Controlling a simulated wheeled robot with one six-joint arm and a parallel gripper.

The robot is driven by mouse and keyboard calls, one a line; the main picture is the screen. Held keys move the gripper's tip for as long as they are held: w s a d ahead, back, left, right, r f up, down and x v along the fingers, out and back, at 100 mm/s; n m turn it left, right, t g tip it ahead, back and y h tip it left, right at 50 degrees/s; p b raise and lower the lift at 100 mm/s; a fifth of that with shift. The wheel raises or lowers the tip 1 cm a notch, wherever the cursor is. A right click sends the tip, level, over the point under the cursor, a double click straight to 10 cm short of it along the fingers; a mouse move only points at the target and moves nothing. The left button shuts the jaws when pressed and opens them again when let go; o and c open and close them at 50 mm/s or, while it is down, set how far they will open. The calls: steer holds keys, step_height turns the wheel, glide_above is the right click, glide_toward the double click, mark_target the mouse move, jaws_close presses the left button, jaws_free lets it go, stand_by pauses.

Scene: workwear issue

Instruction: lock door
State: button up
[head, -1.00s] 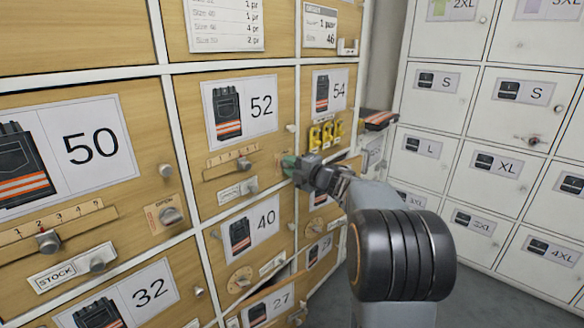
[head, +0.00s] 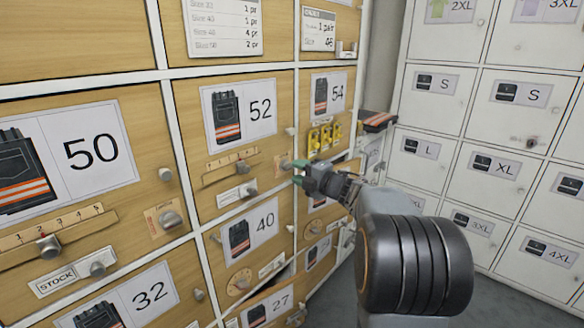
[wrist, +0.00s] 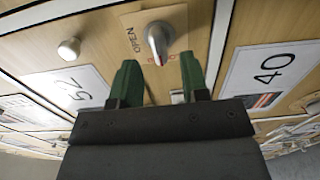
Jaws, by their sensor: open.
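The door marked 52 (head: 222,163) looks shut in the head view. In the wrist view its turning knob (wrist: 158,42) sits on a tan plate lettered OPEN. In the head view the knob is mostly hidden by my gripper.
Door 40 (head: 255,255) is below, with a dial. The door marked 27 (head: 258,308) looks ajar, its top edge tilted out. Yellow tags (head: 325,137) and a dark folded garment (head: 378,120) are to the right. White lockers (head: 455,135) stand at the right.

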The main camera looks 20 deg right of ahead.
steer(key=p+v, duration=0.2)
steer(key=v, duration=0.8)
step_height(320, 180, up, 18)
steer(key=a+m+g+h+p, duration=0.25)
steer(key=m+h+p, duration=1)
steer(key=p, duration=0.65)
steer(key=s+a+r+m+g+y+p, duration=0.2)
steer(key=s+a+m+g+p, duration=0.3)
steer(key=s+a+p, duration=0.2)
steer(key=s+a+r+m+g+y+p, duration=0.2)
steer(key=s+a+m+g+p, duration=0.3)
steer(key=s+a+p, duration=0.3)
steer(key=s+y+p, duration=0.1)
steer(key=s, duration=0.2)
